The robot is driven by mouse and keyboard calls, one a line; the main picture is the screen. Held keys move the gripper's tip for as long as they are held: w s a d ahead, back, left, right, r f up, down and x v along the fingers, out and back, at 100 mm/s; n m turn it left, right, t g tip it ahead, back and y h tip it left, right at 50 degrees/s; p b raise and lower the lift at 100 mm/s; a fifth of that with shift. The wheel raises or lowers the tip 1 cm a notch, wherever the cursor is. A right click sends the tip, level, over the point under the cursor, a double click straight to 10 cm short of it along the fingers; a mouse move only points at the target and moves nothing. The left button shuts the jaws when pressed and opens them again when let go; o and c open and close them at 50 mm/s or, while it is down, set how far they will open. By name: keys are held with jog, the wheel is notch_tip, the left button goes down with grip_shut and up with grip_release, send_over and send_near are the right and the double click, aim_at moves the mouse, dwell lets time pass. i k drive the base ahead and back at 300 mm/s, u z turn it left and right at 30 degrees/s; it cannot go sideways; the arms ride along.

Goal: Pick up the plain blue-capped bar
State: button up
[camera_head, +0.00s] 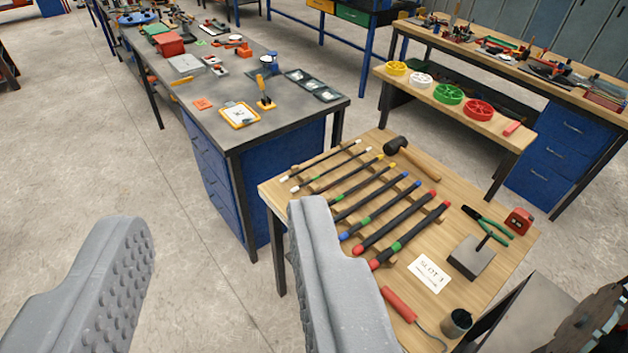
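My gripper (218,222) is open and empty, its two grey fingers wide apart over the floor and the front of the wooden table. Several dark bars lie side by side on wooden supports, with white, yellow, blue and red caps. The plain blue-capped bar (375,194) lies in the middle of the row, with no green band visible. Its far blue end shows clearly; its near end is close to my right finger in the picture and hard to see. Beside it, to the right, lies a blue-capped bar with a green band (385,207). My gripper is apart from the bars.
The wooden table (500,275) also holds a black mallet (397,147), green pliers (487,223), a grey block with a rod (472,257), a "SLOT 3" card (430,273) and a red-handled tool (398,303). A grey workbench (290,108) stands behind left. Floor at left is clear.

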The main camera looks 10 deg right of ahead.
aim_at(403, 175)
jog(key=u, duration=0.35)
jog(key=i, duration=2)
jog(key=z, duration=0.75)
